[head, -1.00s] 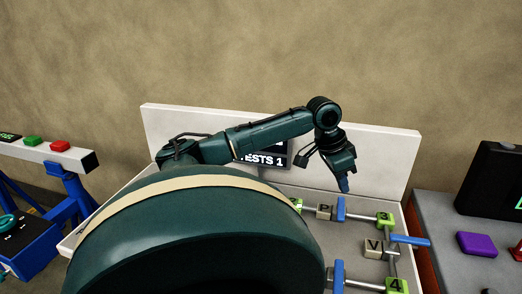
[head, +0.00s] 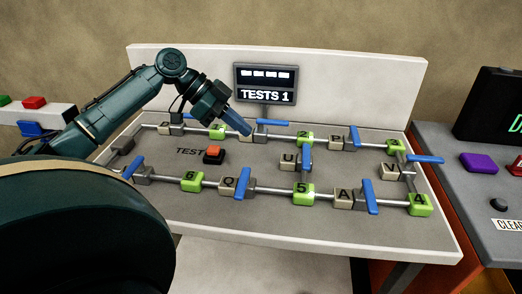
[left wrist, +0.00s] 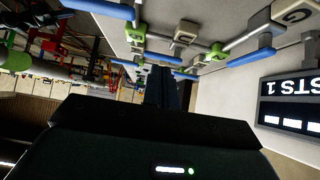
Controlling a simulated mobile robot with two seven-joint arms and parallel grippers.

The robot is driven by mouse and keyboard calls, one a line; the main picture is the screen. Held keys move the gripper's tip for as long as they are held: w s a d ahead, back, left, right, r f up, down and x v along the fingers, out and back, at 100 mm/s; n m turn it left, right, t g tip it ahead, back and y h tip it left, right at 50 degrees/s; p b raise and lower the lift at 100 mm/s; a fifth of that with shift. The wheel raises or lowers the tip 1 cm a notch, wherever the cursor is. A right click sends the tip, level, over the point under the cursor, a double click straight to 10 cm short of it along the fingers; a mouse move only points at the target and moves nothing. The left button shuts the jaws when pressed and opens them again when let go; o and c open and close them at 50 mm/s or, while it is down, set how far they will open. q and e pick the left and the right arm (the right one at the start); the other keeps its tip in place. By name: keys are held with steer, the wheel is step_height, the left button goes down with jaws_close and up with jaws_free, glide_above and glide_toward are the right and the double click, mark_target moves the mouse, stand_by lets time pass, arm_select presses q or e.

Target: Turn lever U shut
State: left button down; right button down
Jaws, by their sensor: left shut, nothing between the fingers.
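Lever U is a blue bar (head: 307,155) beside the grey block lettered U (head: 288,161), on the short pipe between green blocks 2 (head: 305,135) and 5 (head: 303,191). In the head view the bar appears roughly in line with that pipe. My left gripper (head: 246,129) is shut and empty, pointing down toward the board's back row, to the left of lever U and apart from it. Its dark fingers also show in the left wrist view (left wrist: 160,88); I cannot tell which lever there is U. My right gripper is not in view.
Other blue levers stand near, such as those by P (head: 355,137), Q (head: 242,182), A (head: 371,198) and V (head: 425,159). A red TEST button (head: 213,154) lies left of U. A TESTS 1 screen (head: 265,84) stands behind. Bare board (head: 265,160) lies between the button and U.

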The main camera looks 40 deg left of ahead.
mark_target(306, 160)
arm_select(q)
steer(key=shift+d, duration=0.1)
stand_by(0.3)
steer(key=p+x, duration=0.2)
steer(key=x, duration=0.8)
steer(key=shift+w+d, duration=0.1)
steer(key=shift+w+d+r+p, duration=0.15)
steer(key=shift+w+d+p, duration=0.35)
steer(key=shift+d, duration=0.5)
steer(key=shift+w+d, duration=0.45)
steer(key=shift+d, duration=0.1)
